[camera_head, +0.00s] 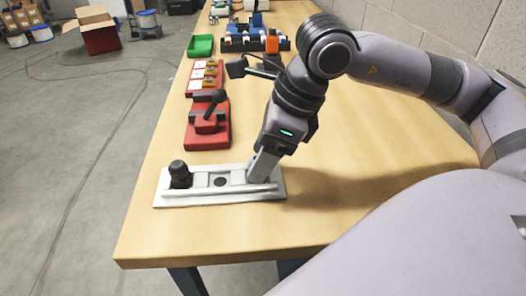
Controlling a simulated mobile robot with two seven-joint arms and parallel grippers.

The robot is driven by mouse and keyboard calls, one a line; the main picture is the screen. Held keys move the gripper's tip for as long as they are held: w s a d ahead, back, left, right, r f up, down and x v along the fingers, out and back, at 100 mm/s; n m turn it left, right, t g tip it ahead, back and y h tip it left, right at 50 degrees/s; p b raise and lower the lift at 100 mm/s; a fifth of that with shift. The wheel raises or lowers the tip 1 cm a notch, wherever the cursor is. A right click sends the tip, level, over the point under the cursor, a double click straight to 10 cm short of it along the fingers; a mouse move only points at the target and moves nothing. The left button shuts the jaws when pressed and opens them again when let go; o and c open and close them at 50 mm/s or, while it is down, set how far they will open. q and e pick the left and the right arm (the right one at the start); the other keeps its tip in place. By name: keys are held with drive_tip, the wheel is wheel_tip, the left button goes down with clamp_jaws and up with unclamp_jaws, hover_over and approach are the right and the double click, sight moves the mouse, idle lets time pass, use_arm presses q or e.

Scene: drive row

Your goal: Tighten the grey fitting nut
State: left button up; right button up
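A light grey fixture plate (225,200) with a raised rail lies near the front left edge of the wooden table. A dark ribbed knob-like piece (180,172) stands at its left end, and a dark round spot (220,182) shows in its middle. My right gripper (260,168) points down at the plate's right end, its finger tips at or just above it. I see the fingers from the side, so whether they are open or shut is unclear. No grey fitting nut can be made out; the gripper hides part of the right end. My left gripper is not in view.
Behind the plate stand a red fixture with a black lever (207,125), a red tray with small parts (204,78), a green bin (200,46) and a dark rack with blue parts (240,43). The table's right side is clear; a block wall runs beyond it.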

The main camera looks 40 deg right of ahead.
drive_tip(key=c, duration=1)
drive_tip(key=shift+a+f+m+b, duration=0.1)
drive_tip(key=shift+f+m+b, duration=0.1)
drive_tip(key=shift+m+b, duration=0.5)
drive_tip(key=shift+s+m+t+h+b, duration=0.1)
drive_tip(key=shift+m+t+h+b, duration=0.25)
drive_tip(key=shift+b, duration=0.35)
drive_tip(key=shift+r+m+h, duration=0.15)
drive_tip(key=shift+m+h, duration=0.1)
drive_tip(key=shift+m, duration=0.4)
drive_tip(key=o, duration=1)
drive_tip(key=shift+o, duration=0.2)
drive_tip(key=shift+r, duration=0.1)
drive_tip(key=v, duration=0.7)
drive_tip(key=shift+p, duration=0.4)
